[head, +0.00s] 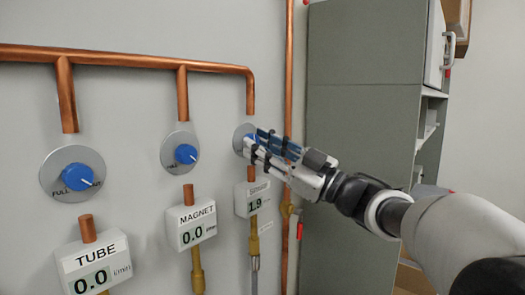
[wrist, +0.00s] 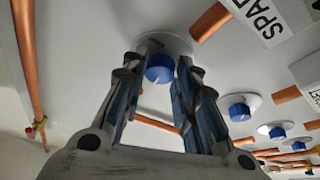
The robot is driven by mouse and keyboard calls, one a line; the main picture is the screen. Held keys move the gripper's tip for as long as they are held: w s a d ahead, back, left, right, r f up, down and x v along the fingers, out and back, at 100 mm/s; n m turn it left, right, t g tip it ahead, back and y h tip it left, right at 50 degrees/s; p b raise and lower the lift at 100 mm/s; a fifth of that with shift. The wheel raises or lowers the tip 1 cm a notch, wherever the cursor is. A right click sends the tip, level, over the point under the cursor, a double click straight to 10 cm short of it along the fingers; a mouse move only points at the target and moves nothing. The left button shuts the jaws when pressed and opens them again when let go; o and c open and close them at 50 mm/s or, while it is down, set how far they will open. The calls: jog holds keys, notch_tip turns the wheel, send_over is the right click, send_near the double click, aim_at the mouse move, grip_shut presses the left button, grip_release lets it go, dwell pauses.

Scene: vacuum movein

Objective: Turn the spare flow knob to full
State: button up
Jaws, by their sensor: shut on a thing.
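The spare flow knob (wrist: 159,69) is a blue knob on a round pale plate (wrist: 176,43), seen between my fingertips in the wrist view. My gripper (wrist: 163,72) is shut on this knob, one finger on each side. In the head view my gripper (head: 256,143) reaches in from the right and hides most of the knob; only part of its round plate (head: 239,136) shows. The spare meter (head: 253,198) below reads 1.9. The knob's full mark cannot be made out.
To the left are the magnet knob (head: 186,154) with its meter (head: 191,226) at 0.0, and the tube knob (head: 77,177) with its meter (head: 93,268) at 0.0. A vertical copper pipe (head: 288,70) and a grey-green cabinet (head: 363,110) stand close on the right.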

jog(key=n+g+p, duration=0.1)
jog(key=n+g, duration=0.1)
jog(key=n, duration=0.3)
jog(key=n+g+h+p, duration=0.1)
jog(key=n+g, duration=0.1)
jog(key=n, duration=0.3)
jog(key=r+n+g+h+p, duration=0.1)
jog(key=n, duration=0.4)
jog(key=shift+w+d+g, duration=0.2)
jog(key=shift+w+g, duration=0.05)
jog(key=shift+g, duration=0.15)
jog(key=n+h, duration=0.1)
jog(key=n, duration=0.2)
jog(key=n+h+p, duration=0.1)
jog(key=n+h, duration=0.1)
jog(key=n, duration=0.1)
jog(key=n+t+h+p, duration=0.1)
jog(key=n, duration=0.2)
jog(key=shift+s+a+r+n, duration=0.2)
jog(key=shift+r+n, duration=0.1)
jog(key=shift+n, duration=0.1)
jog(key=shift+h, duration=0.3)
jog(key=o, duration=0.8)
jog(key=shift+c, duration=0.2)
